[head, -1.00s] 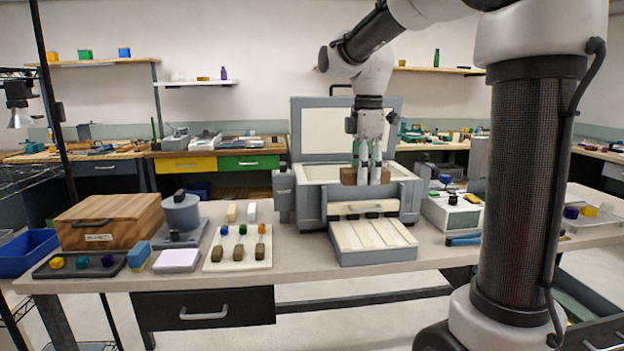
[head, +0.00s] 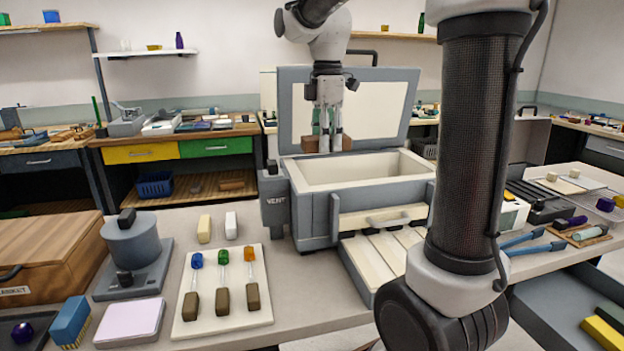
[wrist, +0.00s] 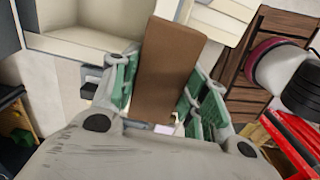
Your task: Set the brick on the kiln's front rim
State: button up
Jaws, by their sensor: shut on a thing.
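My gripper (head: 328,143) is shut on a brown brick (wrist: 168,68), which shows long between the green finger pads in the wrist view. In the head view the brick (head: 312,144) is partly hidden by the fingers and appears in front of the raised lid, above the left part of the kiln's opening. The grey kiln (head: 318,217) stands on the bench with its lid (head: 384,112) up and its cream chamber (head: 362,171) open. The front rim (head: 405,204) is clear. I cannot tell the brick's exact height above the kiln.
A round grey device (head: 132,241) and a wooden box (head: 45,255) stand farther left. A cream slatted shelf (head: 372,262) juts out at the kiln's front. Blue-handled tongs (head: 530,246) lie at the right.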

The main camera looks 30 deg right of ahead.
send_over(324, 188)
notch_tip(324, 188, down, 5)
jog(key=shift+f, duration=2.5)
jog(key=shift+f, duration=0.1)
jog(key=o, duration=1.1)
jog(key=shift+o, duration=0.2)
